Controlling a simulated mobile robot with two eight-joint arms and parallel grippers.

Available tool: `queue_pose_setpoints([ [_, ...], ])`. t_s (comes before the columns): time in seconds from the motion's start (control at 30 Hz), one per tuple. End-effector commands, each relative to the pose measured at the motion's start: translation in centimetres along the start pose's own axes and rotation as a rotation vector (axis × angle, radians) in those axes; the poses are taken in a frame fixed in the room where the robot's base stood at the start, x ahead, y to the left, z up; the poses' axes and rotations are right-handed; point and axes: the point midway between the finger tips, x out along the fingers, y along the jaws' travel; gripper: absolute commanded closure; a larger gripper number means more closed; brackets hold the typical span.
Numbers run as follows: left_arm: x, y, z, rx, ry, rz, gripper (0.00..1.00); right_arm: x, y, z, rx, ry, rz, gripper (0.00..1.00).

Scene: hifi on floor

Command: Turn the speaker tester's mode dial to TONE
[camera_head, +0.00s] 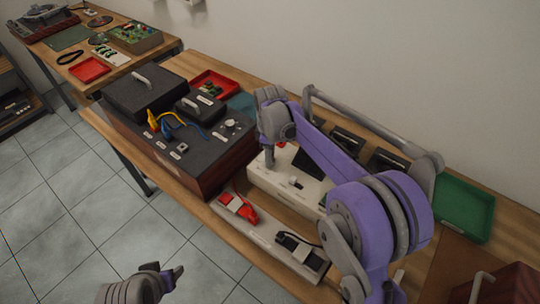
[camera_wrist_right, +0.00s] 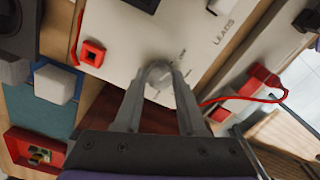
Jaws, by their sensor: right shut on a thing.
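The speaker tester (camera_head: 262,179) is a cream box on the bench, partly behind my right arm. In the right wrist view its pale panel (camera_wrist_right: 130,33) shows a LEADS label and a red socket. My right gripper (camera_head: 269,153) points down onto the tester. In the right wrist view its fingers (camera_wrist_right: 158,84) are shut around the pale round mode dial (camera_wrist_right: 158,72). The fingers hide much of the dial, and the small labels beside it are too blurred to read. My left gripper (camera_head: 172,274) is low in the head view, over the floor, away from the bench; its jaws are unclear.
A dark-topped wooden unit (camera_head: 212,160) with knobs and yellow and blue leads stands left of the tester. A pale strip (camera_head: 262,232) in front holds red and black clips. A green tray (camera_head: 465,208) lies at right, a red tray (camera_head: 215,80) behind the unit.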

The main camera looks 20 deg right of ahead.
Motion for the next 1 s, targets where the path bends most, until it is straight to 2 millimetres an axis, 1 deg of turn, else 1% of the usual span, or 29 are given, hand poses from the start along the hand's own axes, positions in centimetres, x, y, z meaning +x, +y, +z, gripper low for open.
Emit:
queue_pose_setpoints([
  [0.17, 0.01, 0.0, 0.01, 0.0, 0.0, 0.0, 0.4, -0.03, 0.01, 0.0, 0.027, 0.0, 0.0, 1.0],
  [0.37, 0.06, 0.0, 0.05, 0.0, 0.0, 0.0, 0.4, -0.02, 0.0, 0.0, 0.123, 0.0, 0.0, 1.0],
  [0.57, 0.14, 0.0, 0.1, 0.0, -0.001, 0.0, 0.4, -0.02, -0.01, 0.0, 0.287, 0.0, 0.0, 1.0],
  [1.0, 0.26, 0.0, 0.2, 0.0, -0.001, 0.0, 0.4, -0.05, -0.05, -0.03, 0.705, 0.0, 0.001, 1.0],
])
